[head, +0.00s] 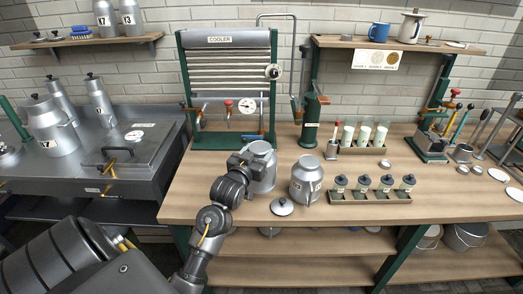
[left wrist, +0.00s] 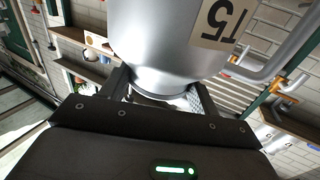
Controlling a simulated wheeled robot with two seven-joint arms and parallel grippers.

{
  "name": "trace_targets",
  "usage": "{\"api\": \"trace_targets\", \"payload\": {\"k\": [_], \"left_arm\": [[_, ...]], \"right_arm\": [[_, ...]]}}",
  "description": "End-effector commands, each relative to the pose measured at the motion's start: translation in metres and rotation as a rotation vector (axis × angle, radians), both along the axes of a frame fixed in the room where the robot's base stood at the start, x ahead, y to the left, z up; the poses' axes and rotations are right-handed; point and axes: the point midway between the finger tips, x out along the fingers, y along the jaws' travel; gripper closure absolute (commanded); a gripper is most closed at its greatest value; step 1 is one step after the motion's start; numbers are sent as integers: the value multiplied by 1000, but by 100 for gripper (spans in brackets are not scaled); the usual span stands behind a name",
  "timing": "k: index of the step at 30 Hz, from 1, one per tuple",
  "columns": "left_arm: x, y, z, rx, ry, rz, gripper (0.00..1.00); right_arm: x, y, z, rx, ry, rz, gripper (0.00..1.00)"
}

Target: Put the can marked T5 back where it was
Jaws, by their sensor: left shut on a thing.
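The can marked T5 (left wrist: 180,35) is a grey metal can with a side handle; its label shows large in the left wrist view. In the head view this can (head: 262,172) is at the counter's left part, in front of the cooler, with its label turned out of sight. My left gripper (head: 243,162) is shut on it, its fingers on either side of the can in the left wrist view (left wrist: 165,95). I cannot tell whether the can's base touches the counter. My right gripper is not in view.
A second labelled can (head: 305,182) stands close to the right, with a loose lid (head: 282,207) in front. A rack of small jars (head: 370,196) is further right. The cooler (head: 228,85) stands behind. More cans (head: 50,130) stand on the left bench. Open counter (head: 440,205) lies at right.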

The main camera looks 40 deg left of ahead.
Motion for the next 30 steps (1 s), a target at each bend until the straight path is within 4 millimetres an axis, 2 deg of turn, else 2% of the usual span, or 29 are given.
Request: {"api": "trace_targets", "payload": {"k": [9,16,25,30], "left_arm": [[14,20,-23,4,-12,0,100],[16,22,-27,5,-12,1,100],[18,25,-57,3,-11,1,100],[17,25,-61,6,-14,1,100]], "right_arm": [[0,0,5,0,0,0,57],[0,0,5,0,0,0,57],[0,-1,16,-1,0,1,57],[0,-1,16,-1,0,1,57]]}}
